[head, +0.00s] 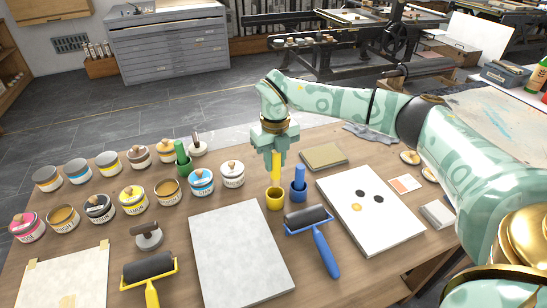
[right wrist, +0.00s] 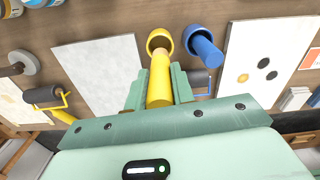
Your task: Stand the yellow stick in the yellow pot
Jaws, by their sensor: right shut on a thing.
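My right gripper (head: 275,158) points down and is shut on the yellow stick (head: 276,168). In the right wrist view the stick (right wrist: 160,80) sits upright between the two fingers (right wrist: 158,92). The yellow pot (head: 275,201) stands on the table directly under the stick. The pot (right wrist: 160,38) also shows in the right wrist view, with the stick's lower end overlapping its mouth. I cannot tell whether that end is just above the rim or slightly inside. My left gripper is not in view.
A blue pot (head: 298,193) with a blue stick stands close to the right of the yellow pot. A green pot with a green stick (head: 181,157) is among several paint tins at left. A black roller with a blue handle (head: 323,249) lies in front. A grey slab (head: 238,262) lies front left.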

